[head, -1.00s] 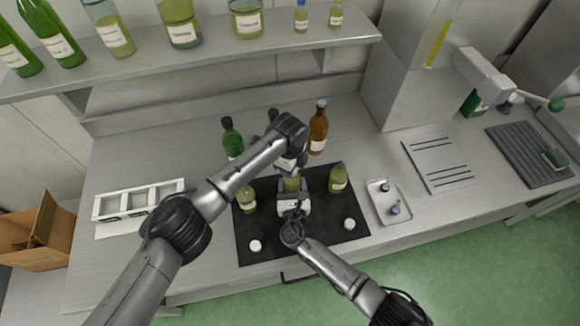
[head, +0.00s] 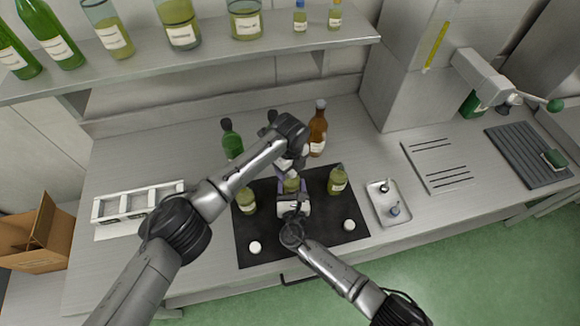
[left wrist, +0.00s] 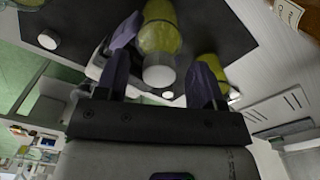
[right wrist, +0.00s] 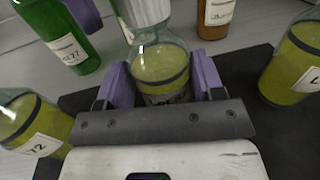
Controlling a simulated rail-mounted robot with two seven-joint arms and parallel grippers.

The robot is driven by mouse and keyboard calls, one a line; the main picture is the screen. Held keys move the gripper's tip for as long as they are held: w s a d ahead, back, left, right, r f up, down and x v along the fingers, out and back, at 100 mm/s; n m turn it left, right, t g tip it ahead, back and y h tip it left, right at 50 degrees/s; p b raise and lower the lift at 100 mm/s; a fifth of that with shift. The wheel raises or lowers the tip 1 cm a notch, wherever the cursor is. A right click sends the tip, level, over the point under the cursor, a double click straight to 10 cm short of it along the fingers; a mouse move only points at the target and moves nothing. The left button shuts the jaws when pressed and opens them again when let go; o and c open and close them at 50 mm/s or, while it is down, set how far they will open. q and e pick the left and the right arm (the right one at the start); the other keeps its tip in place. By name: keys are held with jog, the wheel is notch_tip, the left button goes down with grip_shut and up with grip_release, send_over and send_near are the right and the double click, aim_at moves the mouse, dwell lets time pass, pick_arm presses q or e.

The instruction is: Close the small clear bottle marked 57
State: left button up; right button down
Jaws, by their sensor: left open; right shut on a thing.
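A small clear bottle with yellow-green oil (right wrist: 160,65) stands upright between my right gripper's fingers (right wrist: 160,85). Its number is hidden or not legible. A white ribbed cap (right wrist: 145,10) sits at the top of its neck; I cannot tell whether it is tight. The cap also shows end-on in the left wrist view (left wrist: 158,76). My right gripper is shut on the bottle's body from the front, at the dark mat (head: 265,230). My left gripper (left wrist: 165,65) is open, above the bottle, with its fingers either side of the cap and apart from it.
Similar oil bottles stand left (head: 246,201) and right (head: 338,180) on the mat. Two white caps (head: 255,247) (head: 349,225) lie at its front. Behind stand a green bottle (head: 231,140) and a brown bottle (head: 317,130). A small tray (head: 388,215) is to the right, a white rack (head: 135,205) left.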

pick_arm(q)
notch_tip(320, 180, up, 12)
dwell(0.5)
jog(key=shift+f, duration=0.1)
pick_arm(e)
jog(key=shift+c, duration=0.8)
grip_release()
jog(key=shift+s, duration=0.6)
pick_arm(q)
jog(key=shift+r+p, duration=0.35)
pick_arm(e)
jog(key=s, duration=0.8)
jog(key=s+d, duration=0.1)
jog(key=s, duration=0.3)
jog(key=shift+s, duration=0.35)
